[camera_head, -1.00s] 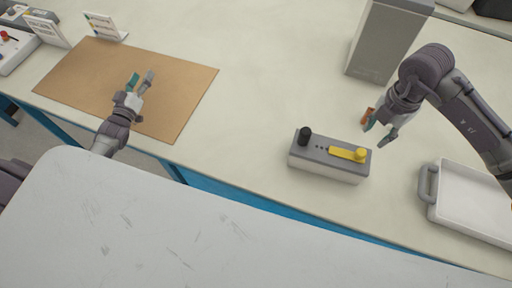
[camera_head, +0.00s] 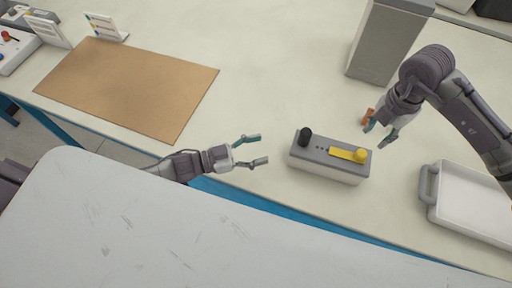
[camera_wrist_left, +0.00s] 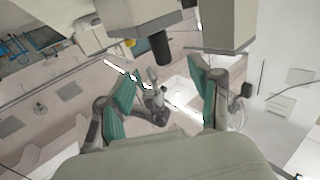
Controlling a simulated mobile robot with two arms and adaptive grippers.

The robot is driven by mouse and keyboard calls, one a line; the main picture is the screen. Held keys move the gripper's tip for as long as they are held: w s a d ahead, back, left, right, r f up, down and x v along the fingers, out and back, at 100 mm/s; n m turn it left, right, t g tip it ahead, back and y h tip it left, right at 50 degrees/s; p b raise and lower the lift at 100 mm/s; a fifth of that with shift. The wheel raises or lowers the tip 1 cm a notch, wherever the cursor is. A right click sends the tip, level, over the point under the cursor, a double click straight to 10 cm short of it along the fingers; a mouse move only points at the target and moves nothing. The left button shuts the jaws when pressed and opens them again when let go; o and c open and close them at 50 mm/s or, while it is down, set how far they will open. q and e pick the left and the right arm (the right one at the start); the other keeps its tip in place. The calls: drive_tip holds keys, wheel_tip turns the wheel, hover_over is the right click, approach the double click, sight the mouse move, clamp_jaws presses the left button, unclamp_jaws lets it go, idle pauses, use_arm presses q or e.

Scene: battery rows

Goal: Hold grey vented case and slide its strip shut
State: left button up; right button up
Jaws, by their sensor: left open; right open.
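The case (camera_head: 312,170), grey on top and pale on its sides, sits near the table's front edge. A black knob (camera_head: 305,136) stands at its left end, with several small dark vent holes beside it. A yellow strip (camera_head: 342,153) with a round yellow knob lies along the right part of its top. My left gripper (camera_head: 262,150) is open and empty, just left of the case and apart from it. Its spread teal fingers show in the left wrist view (camera_wrist_left: 162,105). My right gripper (camera_head: 375,136) is open above and right of the strip's knob, and looks empty.
A white tray (camera_head: 432,210) with a grey handle is at the right. A tall grey box (camera_head: 377,55) stands behind the case. A brown mat (camera_head: 125,88) lies at the left, with small sign cards (camera_head: 103,27) behind it. The table between mat and case is clear.

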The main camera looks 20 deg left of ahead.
sight(299, 140)
use_arm(q)
drive_tip(key=x, duration=1.3)
drive_tip(key=shift+w+d, duration=0.2)
drive_tip(key=shift+d, duration=0.1)
drive_tip(key=shift+c, duration=0.2)
clamp_jaws()
idle(0.5)
